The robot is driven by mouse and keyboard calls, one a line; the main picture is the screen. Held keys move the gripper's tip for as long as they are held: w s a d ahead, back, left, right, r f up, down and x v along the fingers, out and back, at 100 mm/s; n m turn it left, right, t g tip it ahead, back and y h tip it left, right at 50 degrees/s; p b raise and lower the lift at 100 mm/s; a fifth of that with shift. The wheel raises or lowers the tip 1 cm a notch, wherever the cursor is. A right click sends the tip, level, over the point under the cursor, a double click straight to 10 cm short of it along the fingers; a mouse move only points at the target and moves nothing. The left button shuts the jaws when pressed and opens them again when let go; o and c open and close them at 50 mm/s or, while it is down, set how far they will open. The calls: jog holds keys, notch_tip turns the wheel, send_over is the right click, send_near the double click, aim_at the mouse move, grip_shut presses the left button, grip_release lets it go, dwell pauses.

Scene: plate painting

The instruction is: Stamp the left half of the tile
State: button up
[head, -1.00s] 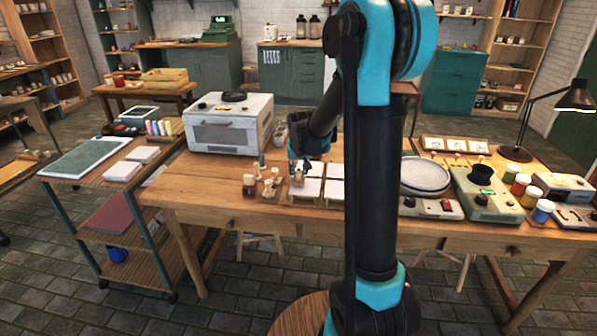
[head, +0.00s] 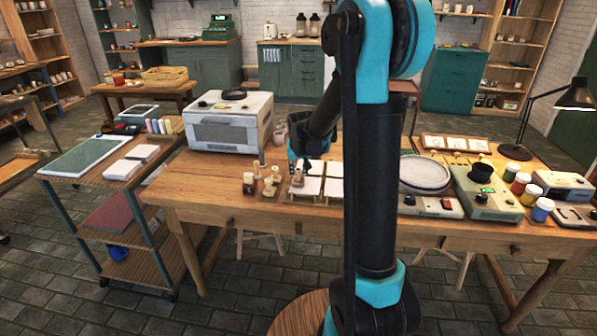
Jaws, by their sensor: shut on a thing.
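A white tile (head: 312,186) lies on a wooden holder at the front middle of the wooden table, with a second white tile (head: 333,188) just to its right, partly behind my arm. My gripper (head: 300,171) points down at the left part of the left tile. It is shut on a small wooden stamp (head: 298,179), which looks upright. Whether the stamp's face touches the tile is too small to tell. Several other wooden stamps (head: 268,185) stand on the table just left of the tiles.
A white kiln-like box (head: 230,125) stands behind the stamps at the left. A round turntable (head: 425,175), a grey device (head: 488,195) and paint jars (head: 541,210) fill the right side. The table's left front (head: 200,187) is clear.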

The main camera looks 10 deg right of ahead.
dwell(0.5)
jog(key=shift+r, duration=3.45)
